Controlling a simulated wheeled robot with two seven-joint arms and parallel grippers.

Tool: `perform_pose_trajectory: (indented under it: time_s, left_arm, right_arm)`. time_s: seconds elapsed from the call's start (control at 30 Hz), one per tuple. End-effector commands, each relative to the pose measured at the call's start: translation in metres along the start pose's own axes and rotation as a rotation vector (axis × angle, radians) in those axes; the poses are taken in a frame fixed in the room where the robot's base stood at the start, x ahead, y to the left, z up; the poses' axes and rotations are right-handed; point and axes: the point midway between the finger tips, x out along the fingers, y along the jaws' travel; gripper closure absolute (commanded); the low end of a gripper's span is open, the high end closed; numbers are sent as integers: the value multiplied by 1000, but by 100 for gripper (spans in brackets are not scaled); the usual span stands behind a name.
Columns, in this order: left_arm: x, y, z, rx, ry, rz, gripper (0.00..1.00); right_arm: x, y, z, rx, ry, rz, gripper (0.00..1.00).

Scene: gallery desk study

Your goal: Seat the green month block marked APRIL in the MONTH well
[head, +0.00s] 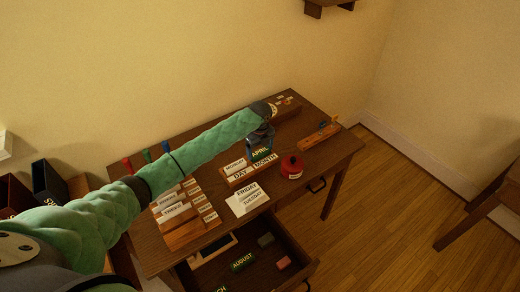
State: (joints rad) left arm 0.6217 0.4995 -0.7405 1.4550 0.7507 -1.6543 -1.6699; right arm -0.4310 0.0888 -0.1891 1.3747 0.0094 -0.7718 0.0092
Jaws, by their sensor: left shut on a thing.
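The green month block marked APRIL (260,154) is in the jaws of my left gripper (261,146), which is shut on it and points down over the desk. The block is at the right half of the wooden calendar stand (239,183), directly behind the MONTH label (265,161). I cannot tell whether its base is inside the well or just above it. The left half, labelled DAY, has a white block reading MONDAY (235,166) behind it. My right gripper is not in view.
A red round container (291,167) stands just right of the stand. White day cards (247,198) lie in front, and a wooden card rack (184,231) is at left. An open drawer (296,255) below holds several blocks, including AUGUST (242,262). A wooden tray (319,133) is at right.

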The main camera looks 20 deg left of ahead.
Motion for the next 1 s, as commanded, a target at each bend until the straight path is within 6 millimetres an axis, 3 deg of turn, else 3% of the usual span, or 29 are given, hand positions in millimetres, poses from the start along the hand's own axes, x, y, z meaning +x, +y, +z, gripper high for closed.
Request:
perform_pose_trajectory:
  time_s: [0.1, 0.13, 0.2, 0.6, 1.0]
  left_arm:
    - [2, 0, 0, 0, 0, 0, 40]
    - [2, 0, 0, 0, 0, 0, 11]
    - [2, 0, 0, 0, 0, 0, 0]
    - [-9, 0, 1, 0, -2, -2, 0]
    - [-77, -1, 1, 1, -2, -3, 0]
  right_arm:
    - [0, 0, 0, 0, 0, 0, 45]
    - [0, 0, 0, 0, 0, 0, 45]
    - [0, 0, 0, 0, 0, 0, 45]
    - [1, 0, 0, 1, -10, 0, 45]
    - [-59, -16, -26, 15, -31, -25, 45]
